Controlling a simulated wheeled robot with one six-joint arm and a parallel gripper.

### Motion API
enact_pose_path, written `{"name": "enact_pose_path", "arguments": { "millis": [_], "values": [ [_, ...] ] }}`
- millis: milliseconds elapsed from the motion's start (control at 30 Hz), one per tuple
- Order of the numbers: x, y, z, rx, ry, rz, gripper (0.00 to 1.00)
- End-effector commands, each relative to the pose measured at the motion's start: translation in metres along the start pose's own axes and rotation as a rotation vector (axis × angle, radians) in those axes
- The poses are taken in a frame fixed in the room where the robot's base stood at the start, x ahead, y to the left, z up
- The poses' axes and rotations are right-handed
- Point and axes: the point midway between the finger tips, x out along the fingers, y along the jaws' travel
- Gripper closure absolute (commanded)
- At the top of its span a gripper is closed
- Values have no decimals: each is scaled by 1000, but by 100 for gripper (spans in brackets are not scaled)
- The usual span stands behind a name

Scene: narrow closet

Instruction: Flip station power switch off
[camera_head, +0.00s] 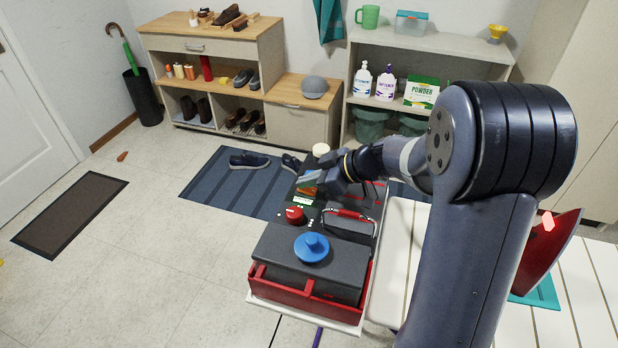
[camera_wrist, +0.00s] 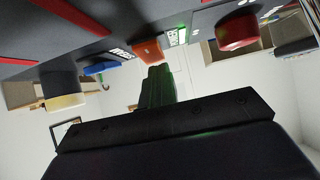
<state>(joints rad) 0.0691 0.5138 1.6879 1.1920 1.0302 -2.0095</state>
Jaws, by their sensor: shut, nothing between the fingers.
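The station (camera_head: 322,252) is a dark grey unit with a red frame, standing in the middle of the head view. An orange part (camera_wrist: 148,50), perhaps the power switch, sticks out of its dark panel in the wrist view, beside a lit green indicator (camera_wrist: 182,36). My gripper (camera_wrist: 157,85) is shut and empty, its green-tinted fingertips pointing at the orange part. Whether they touch it I cannot tell. In the head view my gripper (camera_head: 312,180) is low over the station's far end and partly hides the panel there. The switch's position is unclear.
A red iron (camera_head: 548,252) stands to the right. The floor on the left is mostly clear.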

Motion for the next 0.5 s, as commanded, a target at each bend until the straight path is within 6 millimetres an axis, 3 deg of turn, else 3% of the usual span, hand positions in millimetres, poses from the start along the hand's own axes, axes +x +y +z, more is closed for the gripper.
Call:
{"name": "enact_pose_path", "arguments": {
  "millis": [500],
  "values": [
    [5,0,3,1,-73,-3,100]
  ]
}}
